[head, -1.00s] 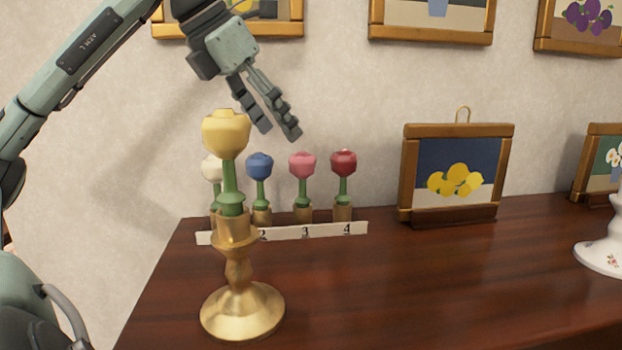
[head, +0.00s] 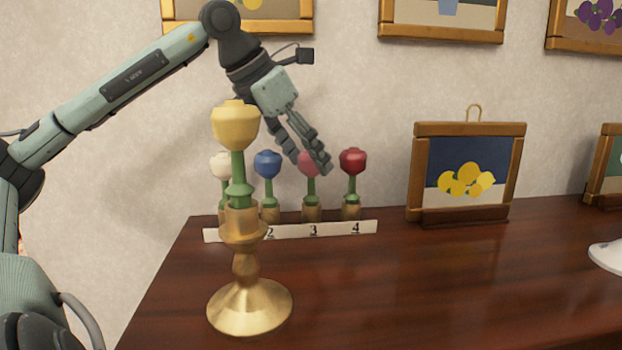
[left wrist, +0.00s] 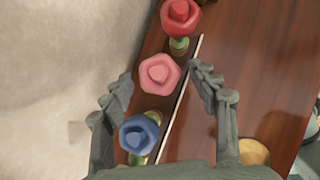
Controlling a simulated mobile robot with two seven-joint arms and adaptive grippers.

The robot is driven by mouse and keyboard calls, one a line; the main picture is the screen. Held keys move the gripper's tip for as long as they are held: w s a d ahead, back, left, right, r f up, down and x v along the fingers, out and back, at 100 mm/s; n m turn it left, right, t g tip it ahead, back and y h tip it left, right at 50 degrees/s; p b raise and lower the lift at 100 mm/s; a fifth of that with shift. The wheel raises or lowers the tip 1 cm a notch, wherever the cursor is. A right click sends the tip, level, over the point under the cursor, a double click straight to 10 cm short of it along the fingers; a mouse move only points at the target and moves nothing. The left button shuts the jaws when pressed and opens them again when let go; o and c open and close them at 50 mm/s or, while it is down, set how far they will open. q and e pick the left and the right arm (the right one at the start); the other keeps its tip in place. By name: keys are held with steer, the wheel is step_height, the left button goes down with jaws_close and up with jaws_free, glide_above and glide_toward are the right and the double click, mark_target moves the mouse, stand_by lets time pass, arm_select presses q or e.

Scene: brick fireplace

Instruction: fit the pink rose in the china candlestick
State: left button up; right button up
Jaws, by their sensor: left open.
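The pink rose (head: 308,163) stands upright in its wooden holder above the number 3, between the blue and red roses. In the head view my left gripper (head: 312,169) is just in front of its bloom and partly covers it. In the left wrist view the pink rose (left wrist: 159,74) lies ahead between the two open fingers of my left gripper (left wrist: 163,80), which hold nothing. Whether a finger touches the bloom cannot be told. The china candlestick (head: 607,256) shows only as part of its white base at the right edge. My right gripper is not in view.
The blue rose (head: 267,164), red rose (head: 353,162) and white rose (head: 221,166) stand close by in the numbered row. A brass candlestick (head: 250,305) with a yellow rose (head: 236,127) stands in front. A framed lemon picture (head: 413,172) stands right; the wood between is clear.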

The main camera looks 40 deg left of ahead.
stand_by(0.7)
arm_select(q)
steer(key=c, duration=1)
steer(key=shift+r+p, duration=1.1)
steer(key=shift+r, duration=0.5)
steer(key=shift+r+p, duration=0.9)
steer(key=shift+r, duration=0.15)
steer(key=shift+f, duration=0.1)
